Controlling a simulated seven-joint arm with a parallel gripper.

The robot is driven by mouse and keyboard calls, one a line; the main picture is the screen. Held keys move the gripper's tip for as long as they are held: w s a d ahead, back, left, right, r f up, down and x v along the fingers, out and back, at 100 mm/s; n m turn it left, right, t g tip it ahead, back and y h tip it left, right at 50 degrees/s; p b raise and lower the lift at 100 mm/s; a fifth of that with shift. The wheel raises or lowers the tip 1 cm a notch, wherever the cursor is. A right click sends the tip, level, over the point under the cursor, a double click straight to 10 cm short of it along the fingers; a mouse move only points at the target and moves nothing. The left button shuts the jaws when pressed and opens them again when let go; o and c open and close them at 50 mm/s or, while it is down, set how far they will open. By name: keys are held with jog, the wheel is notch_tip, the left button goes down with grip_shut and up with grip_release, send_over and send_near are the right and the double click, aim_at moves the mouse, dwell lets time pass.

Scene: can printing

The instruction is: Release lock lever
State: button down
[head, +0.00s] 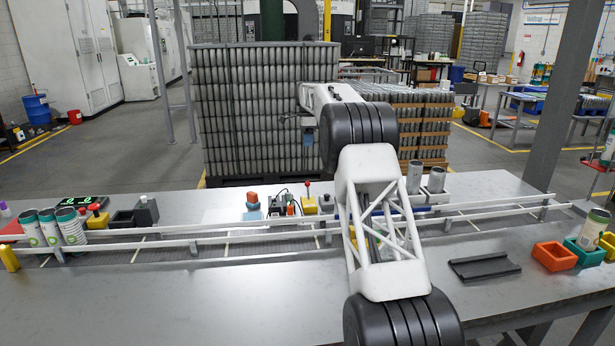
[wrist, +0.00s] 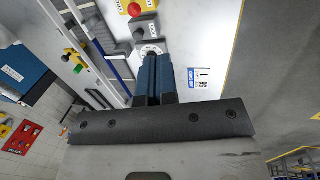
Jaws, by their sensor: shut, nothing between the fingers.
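My gripper (wrist: 153,78) is shut, its two blue fingers together with nothing between them. Just past the fingertips is a round white dial plate (wrist: 152,50), partly covered by the fingers. A small dark knob or lever (wrist: 140,34) sits beside a label there; I cannot tell whether this is the lock lever, or whether the fingers touch it. A red stop button on a yellow base (wrist: 136,9) is above. In the head view my gripper (head: 285,118) is small, in front of the stacked cans, with no lever clearly visible.
In the wrist view, a rail with yellow and green knobs (wrist: 72,58) and blue bars are at left. The bench's front left is clear.

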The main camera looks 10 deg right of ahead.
jog(key=shift+w+f, duration=0.45)
jog(key=shift+f, duration=0.1)
jog(key=shift+f, duration=0.1)
send_near(308, 191)
jog(key=w+f, duration=0.4)
jog(key=shift+s+f, duration=0.25)
jog(key=shift+s, duration=0.25)
jog(key=shift+s+f, duration=0.2)
jog(key=shift+s, duration=0.3)
